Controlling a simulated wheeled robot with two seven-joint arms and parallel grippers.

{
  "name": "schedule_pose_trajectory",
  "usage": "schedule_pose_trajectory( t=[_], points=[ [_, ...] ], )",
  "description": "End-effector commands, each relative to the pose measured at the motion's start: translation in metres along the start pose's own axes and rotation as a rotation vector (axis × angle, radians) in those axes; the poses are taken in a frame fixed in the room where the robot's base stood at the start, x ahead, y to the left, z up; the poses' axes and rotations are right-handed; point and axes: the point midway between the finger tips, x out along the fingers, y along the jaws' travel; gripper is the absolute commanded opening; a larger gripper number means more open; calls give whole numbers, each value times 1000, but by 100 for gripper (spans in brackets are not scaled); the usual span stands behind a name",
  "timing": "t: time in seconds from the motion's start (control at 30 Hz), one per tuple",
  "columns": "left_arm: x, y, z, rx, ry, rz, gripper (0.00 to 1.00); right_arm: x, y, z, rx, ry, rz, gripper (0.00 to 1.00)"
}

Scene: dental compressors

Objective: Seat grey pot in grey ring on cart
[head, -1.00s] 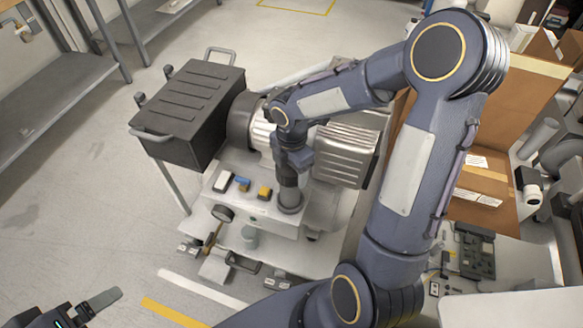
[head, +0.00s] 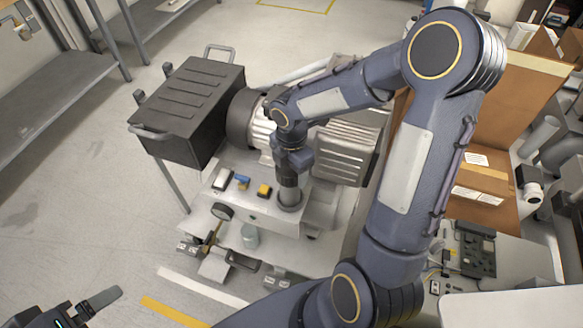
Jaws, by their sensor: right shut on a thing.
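My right gripper (head: 290,168) points down over the cart (head: 225,183) and is shut on the grey pot (head: 289,190), an upright grey cylinder. The pot's lower end is at the dark grey ring (head: 289,208) on the cart's top. The pot looks upright, but I cannot tell whether it rests fully down in the ring. The gripper and wrist hide the pot's upper part. My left gripper (head: 100,302) shows only partly at the lower left corner, away from the cart. I cannot tell whether its jaws are open.
A black box with handles (head: 195,105) and a ribbed silver motor (head: 345,150) stand behind the ring. A gauge (head: 222,211) stands at the cart's front. Cardboard boxes (head: 485,180) are at the right.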

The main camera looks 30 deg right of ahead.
Motion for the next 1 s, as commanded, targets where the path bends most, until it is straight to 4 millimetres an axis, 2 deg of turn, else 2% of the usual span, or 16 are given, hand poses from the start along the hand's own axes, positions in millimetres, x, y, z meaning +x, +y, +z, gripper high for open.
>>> schedule_pose_trajectory(
  t=[0.07, 0.1, 0.13, 0.47, 1.0],
  points=[
    [1, -1, 1, 0, 0, 0, 91, 2, 0, 0, 0, 0, 1, 16],
    [1, 0, 0, 0, 0, 0, 91, 1, 0, 0, 0, 0, 1, 68],
    [1, 0, 0, 0, 0, 0, 91, 1, 0, 0, 0, 0, 1, 71],
    [-1, 0, 0, 0, 0, 0, 91, 0, 0, 0, 0, 0, -1, 73],
    [-33, 15, -17, 0, 0, 0, 91, -42, 0, 0, 0, 0, 0, 73]
  ],
)
